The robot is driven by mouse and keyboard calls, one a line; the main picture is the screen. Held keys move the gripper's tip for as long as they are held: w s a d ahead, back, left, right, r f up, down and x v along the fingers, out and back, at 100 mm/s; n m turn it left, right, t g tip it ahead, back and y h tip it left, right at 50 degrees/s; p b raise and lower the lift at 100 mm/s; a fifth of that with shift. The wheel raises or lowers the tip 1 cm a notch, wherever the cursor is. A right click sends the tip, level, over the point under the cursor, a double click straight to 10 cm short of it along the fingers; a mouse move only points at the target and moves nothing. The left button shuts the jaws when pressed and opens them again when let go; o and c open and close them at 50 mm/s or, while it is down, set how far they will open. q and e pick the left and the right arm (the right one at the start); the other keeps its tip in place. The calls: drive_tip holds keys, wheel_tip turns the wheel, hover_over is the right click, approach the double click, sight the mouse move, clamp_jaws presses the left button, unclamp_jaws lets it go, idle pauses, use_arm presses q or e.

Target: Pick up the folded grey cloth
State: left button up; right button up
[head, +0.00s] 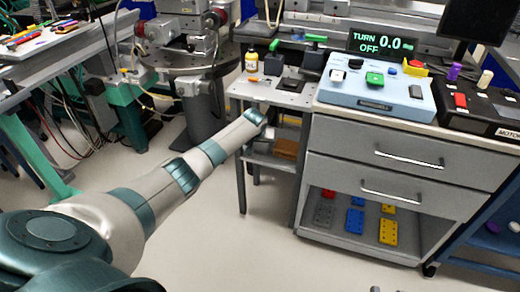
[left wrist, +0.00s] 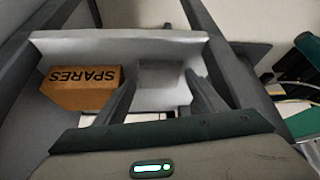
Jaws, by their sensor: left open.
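A pale grey folded block, which looks like the grey cloth (left wrist: 166,84), lies on a grey shelf (left wrist: 120,42) in the left wrist view. My left gripper (left wrist: 160,86) is open, with one finger on each side of the cloth's near part. I cannot tell whether the fingers touch it. In the head view my left arm reaches to the small grey side cart, and the left gripper (head: 266,128) is at the cart's lower level. The cloth cannot be made out there. My right gripper is not clearly in view.
A cardboard SPARES box (left wrist: 82,88) sits close left of the cloth; it also shows in the head view (head: 286,148). Cart legs and the cart top (head: 262,91) frame the shelf. A drawer cabinet (head: 400,160) stands right. The floor in front is clear.

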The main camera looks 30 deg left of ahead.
sight(259, 148)
use_arm(q)
drive_tip(key=shift+s+f, duration=0.2)
drive_tip(key=shift+f, duration=0.1)
drive_tip(key=c, duration=0.7)
drive_tip(key=shift+r, duration=0.15)
use_arm(e)
drive_tip(key=shift+w+f, duration=0.1)
drive_tip(key=shift+f, duration=0.15)
